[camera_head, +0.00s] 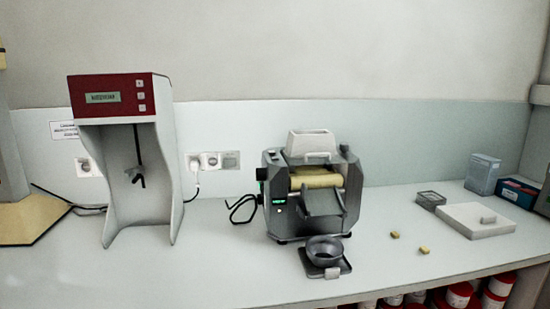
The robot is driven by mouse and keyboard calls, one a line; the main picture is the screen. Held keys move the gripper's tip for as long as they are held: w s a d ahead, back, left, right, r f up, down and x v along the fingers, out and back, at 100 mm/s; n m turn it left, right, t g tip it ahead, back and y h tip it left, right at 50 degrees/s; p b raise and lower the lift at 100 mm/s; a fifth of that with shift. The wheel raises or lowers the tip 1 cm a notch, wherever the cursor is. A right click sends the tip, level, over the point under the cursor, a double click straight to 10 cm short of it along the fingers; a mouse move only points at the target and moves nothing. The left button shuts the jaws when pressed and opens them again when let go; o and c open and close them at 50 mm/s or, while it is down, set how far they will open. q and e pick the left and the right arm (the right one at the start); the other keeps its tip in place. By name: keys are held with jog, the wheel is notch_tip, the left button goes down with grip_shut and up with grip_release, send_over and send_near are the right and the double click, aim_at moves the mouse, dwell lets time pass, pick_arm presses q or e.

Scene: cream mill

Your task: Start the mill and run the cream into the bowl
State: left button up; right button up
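The mill (279,222) is a grey roller machine standing in the middle of the counter. A white hopper (311,143) sits on top, and pale yellow material shows at the rollers (316,180). A small green light or display (279,201) glows on its front left. A grey sloping chute (322,203) comes down from the rollers toward the front. A dark grey bowl (325,250) stands below the chute on a dark flat base (333,272); its inside looks dark, and I cannot make out any cream in it. Neither gripper can be made out.
A red-topped stirrer (112,97) stands left of the mill. A black cable (240,208) lies between them. To the right are two small yellowish blocks (424,249), a white slab (475,220), a grey box (430,199) and a bluish container (482,174). The front-left counter is clear.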

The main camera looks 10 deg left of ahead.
pick_arm(q)
grip_shut()
dwell(1.3)
dwell(0.4)
